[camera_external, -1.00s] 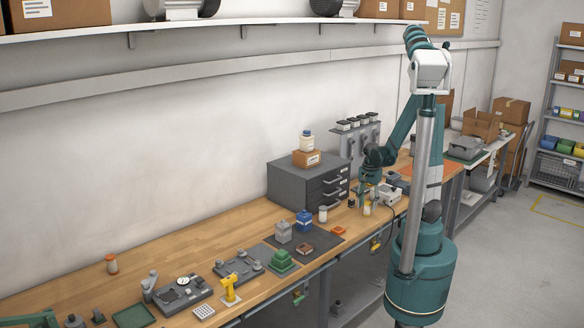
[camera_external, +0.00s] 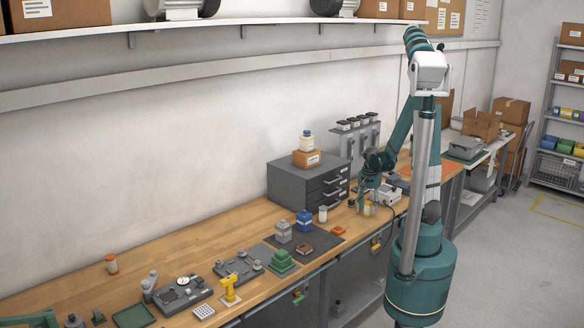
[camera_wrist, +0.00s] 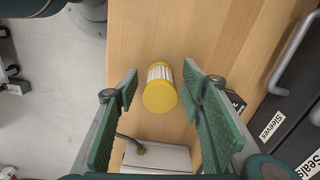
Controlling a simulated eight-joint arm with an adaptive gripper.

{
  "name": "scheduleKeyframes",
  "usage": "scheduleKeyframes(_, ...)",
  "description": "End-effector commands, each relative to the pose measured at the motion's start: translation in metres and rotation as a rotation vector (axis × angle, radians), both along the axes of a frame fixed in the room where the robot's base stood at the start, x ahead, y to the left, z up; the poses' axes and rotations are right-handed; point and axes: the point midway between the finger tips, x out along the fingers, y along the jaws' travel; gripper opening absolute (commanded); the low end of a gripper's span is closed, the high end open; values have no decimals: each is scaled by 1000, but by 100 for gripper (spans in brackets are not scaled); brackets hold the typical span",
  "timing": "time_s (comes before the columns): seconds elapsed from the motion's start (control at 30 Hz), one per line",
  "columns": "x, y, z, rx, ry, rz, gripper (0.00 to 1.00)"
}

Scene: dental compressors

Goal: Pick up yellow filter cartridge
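The yellow filter cartridge (camera_wrist: 160,88) stands on the wooden bench in the wrist view, with a yellow cap and a white pleated body. My gripper (camera_wrist: 160,112) is open, with its green pads to the left and right of the cartridge and gaps on both sides. In the external view my gripper (camera_external: 368,204) is low over the bench near its front edge. The cartridge (camera_external: 367,208) is small there and partly hidden by the gripper.
A grey drawer cabinet (camera_external: 300,183) stands left of the gripper; its labelled drawers (camera_wrist: 300,125) lie at the right in the wrist view. A light grey box (camera_wrist: 155,158) with a cable is close to the cartridge. The bench edge is on the wrist view's left.

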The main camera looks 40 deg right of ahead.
Motion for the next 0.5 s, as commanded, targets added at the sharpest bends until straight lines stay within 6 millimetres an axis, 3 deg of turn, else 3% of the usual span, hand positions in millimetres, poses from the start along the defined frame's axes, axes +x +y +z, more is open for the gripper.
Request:
scheduleKeyframes(0.03, 0, 0, 0, 0, 0, 0, 34)
scheduleKeyframes(0.23, 0, 0, 0, 0, 0, 0, 10)
scheduleKeyframes(0.5, 0, 0, 0, 0, 0, 0, 10)
